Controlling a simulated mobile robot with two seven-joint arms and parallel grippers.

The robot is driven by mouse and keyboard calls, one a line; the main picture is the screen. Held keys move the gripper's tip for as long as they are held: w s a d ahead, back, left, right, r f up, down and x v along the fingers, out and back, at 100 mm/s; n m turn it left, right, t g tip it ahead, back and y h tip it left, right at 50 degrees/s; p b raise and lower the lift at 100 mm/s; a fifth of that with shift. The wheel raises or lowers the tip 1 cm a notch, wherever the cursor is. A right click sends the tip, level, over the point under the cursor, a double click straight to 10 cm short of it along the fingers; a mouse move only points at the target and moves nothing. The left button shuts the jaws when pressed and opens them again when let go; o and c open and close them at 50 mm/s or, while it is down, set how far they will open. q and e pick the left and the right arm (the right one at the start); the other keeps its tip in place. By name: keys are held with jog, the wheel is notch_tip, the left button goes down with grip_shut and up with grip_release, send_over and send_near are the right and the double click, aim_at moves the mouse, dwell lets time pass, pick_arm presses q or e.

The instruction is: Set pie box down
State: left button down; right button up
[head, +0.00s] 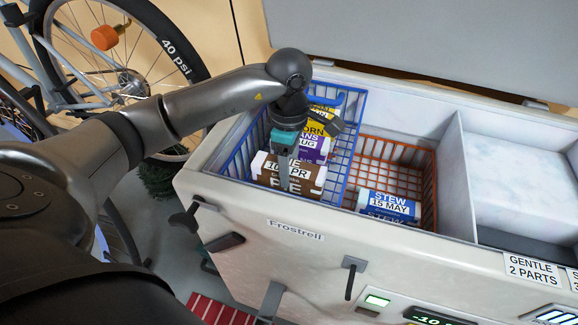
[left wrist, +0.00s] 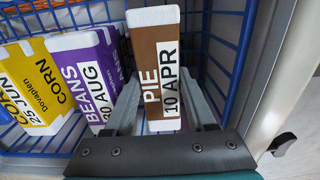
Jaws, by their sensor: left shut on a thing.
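The pie box (head: 308,174) is brown and white, labelled PIE 10 APR. It is at the front of the blue wire basket (head: 345,150) in the open chest freezer. My left gripper (head: 284,160) reaches down from above and is shut on it. In the left wrist view the pie box (left wrist: 153,60) stands between the two fingers of my left gripper (left wrist: 163,112), next to the purple beans box (left wrist: 95,75). I cannot tell whether its underside touches the basket floor. My right gripper is not in view.
A yellow corn box (left wrist: 40,85) is beyond the beans box. An orange basket (head: 400,155) to the right holds a blue and white stew box (head: 388,206) and has bare floor behind it. The freezer's white wall (head: 250,215) borders the basket in front. A bicycle wheel (head: 130,85) stands left.

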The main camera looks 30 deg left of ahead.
pick_arm(q)
jog(key=shift+f, duration=0.15)
jog(key=shift+c, duration=1.1)
grip_release()
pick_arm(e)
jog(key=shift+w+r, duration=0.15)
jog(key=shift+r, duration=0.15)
pick_arm(q)
jog(key=shift+r, duration=0.2)
notch_tip(320, 180, up, 10)
jog(key=p, duration=0.4)
jog(key=shift+r, duration=1)
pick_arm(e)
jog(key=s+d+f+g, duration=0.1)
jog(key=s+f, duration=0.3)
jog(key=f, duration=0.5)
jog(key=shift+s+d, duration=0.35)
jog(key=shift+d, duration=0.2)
